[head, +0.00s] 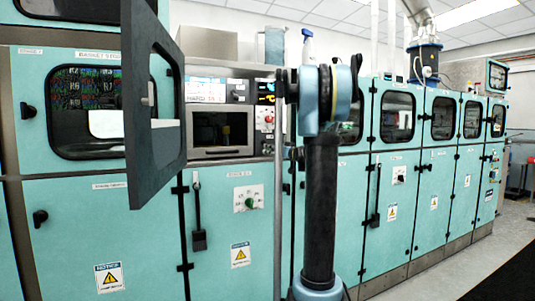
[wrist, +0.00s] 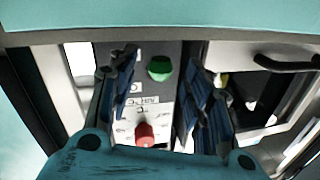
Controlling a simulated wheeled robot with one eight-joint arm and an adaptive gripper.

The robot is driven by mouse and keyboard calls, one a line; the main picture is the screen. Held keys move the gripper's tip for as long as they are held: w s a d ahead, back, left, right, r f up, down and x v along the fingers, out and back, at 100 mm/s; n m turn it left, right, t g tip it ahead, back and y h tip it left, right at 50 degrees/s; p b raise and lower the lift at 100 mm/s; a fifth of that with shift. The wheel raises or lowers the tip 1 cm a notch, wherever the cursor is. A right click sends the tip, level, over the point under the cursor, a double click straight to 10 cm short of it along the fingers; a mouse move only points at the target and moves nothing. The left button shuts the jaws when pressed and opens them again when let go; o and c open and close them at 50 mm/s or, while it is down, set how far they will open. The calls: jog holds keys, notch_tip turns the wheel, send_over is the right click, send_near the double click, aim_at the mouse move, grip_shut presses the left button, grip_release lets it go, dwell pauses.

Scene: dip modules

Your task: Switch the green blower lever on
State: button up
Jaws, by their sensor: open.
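In the wrist view a green knob (wrist: 159,67) sits on a grey control panel (wrist: 170,50). A red knob (wrist: 144,133) is on the same panel, lower in the picture, with printed labels between them. My gripper (wrist: 160,88) is open, its dark blue fingers on either side of the panel view and nothing between them. The green knob shows between the fingertips; I cannot tell how far ahead it is. In the head view a green knob (head: 250,203) sits on a white plate on a lower teal door. My arm hides the gripper there. I cannot read which control is the blower lever.
An open door with a dark frame (head: 150,110) juts out at the left. A small oven-like window (head: 220,130) sits beside the panel. Teal cabinets (head: 400,200) run to the right. A grey upright pole (head: 278,190) stands by my arm. Floor is free at the right.

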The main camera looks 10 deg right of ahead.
jog(key=shift+x, duration=2)
grip_shut()
